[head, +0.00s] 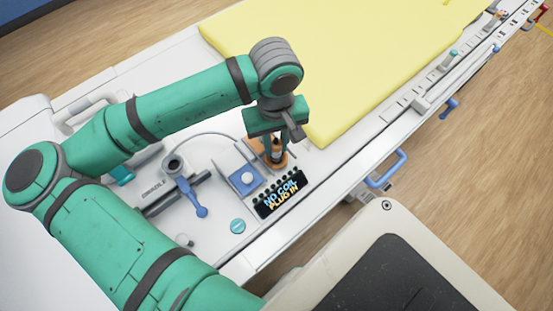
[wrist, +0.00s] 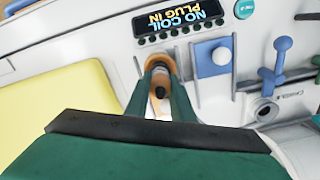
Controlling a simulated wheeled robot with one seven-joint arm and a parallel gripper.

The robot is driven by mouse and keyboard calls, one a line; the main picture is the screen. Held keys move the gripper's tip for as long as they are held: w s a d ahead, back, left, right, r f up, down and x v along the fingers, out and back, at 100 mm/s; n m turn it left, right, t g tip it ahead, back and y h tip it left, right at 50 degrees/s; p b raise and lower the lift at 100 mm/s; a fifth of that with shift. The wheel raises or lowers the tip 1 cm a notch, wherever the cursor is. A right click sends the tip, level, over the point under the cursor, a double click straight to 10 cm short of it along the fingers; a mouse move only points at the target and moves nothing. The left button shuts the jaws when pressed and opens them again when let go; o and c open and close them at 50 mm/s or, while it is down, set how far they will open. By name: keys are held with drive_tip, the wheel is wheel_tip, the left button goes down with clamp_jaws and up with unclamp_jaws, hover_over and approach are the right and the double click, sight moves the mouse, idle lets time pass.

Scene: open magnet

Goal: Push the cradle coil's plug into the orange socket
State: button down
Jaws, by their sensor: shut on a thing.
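My gripper (head: 277,147) is at the end of the green arm, pointing down over the white panel beside the yellow pad. It is shut on the dark and grey plug (wrist: 160,78), which stands between the two green fingers in the wrist view. The orange socket (head: 280,161) is directly below the fingertips, and its orange rim (wrist: 161,59) rings the plug's far end in the wrist view. The plug is at the socket; I cannot tell how deep it sits. A thin grey cable (head: 205,134) curves across the panel. The cradle coil itself is not clearly identifiable.
A display (head: 281,198) reads "NO COIL PLUG IN". A blue square with a white knob (head: 247,178) and a blue lever (head: 189,192) stand left of the socket. The yellow pad (head: 350,60) lies beyond. A rail with a blue handle (head: 386,169) runs along the right edge.

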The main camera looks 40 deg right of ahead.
drive_tip(key=shift+f, duration=1.1)
idle(0.4)
drive_tip(key=c, duration=1.5)
unclamp_jaws()
drive_tip(key=shift+o, duration=0.2)
drive_tip(key=shift+r, duration=0.15)
wheel_tip(320, 180, up, 11)
drive_tip(key=shift+f, duration=0.2)
